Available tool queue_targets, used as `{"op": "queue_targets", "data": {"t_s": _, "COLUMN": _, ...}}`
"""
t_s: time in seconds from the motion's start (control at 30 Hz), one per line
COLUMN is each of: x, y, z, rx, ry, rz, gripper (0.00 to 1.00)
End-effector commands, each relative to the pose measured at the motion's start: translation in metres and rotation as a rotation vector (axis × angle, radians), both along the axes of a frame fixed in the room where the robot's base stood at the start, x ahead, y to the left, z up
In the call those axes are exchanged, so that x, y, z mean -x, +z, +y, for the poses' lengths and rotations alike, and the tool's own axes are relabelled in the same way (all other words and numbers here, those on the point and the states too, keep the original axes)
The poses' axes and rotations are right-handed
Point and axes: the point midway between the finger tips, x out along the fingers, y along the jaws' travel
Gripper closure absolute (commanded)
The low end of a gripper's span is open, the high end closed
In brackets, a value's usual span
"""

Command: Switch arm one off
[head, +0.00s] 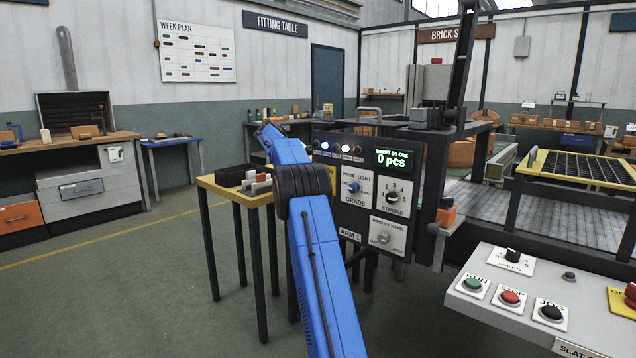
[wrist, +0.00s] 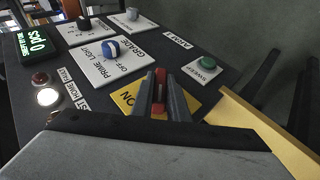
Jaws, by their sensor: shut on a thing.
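My gripper (wrist: 161,88) is shut on a red switch handle (wrist: 160,76) in the wrist view. The handle stands on a yellow plate (wrist: 126,98) on the dark control panel (wrist: 208,98). "ON" is legible on the plate; any other marking is hidden by my fingers. In the head view the panel (head: 374,213) stands at the middle, with an arm label (head: 349,235) whose number is hard to read. My blue arm hides the gripper and the handle there. A green display (head: 393,161) reads 0 pcs. A white lamp (wrist: 47,97) is lit.
Near the handle are a blue grade knob (wrist: 111,49) and a green button (wrist: 208,62). A yellow-edged side table (head: 233,182) stands left of the panel. A console (head: 512,295) with run and stop buttons is at the lower right. The left floor is clear.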

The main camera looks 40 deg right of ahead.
Motion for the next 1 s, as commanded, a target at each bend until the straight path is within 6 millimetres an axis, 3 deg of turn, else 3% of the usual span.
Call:
{"op": "queue_targets", "data": {"t_s": 0.57, "x": -0.0008, "y": 0.0024, "z": -0.0025, "rx": 0.011, "ry": 0.005, "rz": 0.029, "gripper": 1.0}}
{"op": "queue_targets", "data": {"t_s": 0.6, "x": -0.0008, "y": 0.0024, "z": -0.0025, "rx": 0.011, "ry": 0.005, "rz": 0.029, "gripper": 0.84}}
{"op": "queue_targets", "data": {"t_s": 0.67, "x": -0.0007, "y": 0.0024, "z": -0.0025, "rx": 0.011, "ry": 0.005, "rz": 0.029, "gripper": 0.69}}
{"op": "queue_targets", "data": {"t_s": 1.0, "x": -0.0001, "y": 0.0013, "z": -0.0018, "rx": 0.008, "ry": 0.003, "rz": 0.031, "gripper": 0.67}}
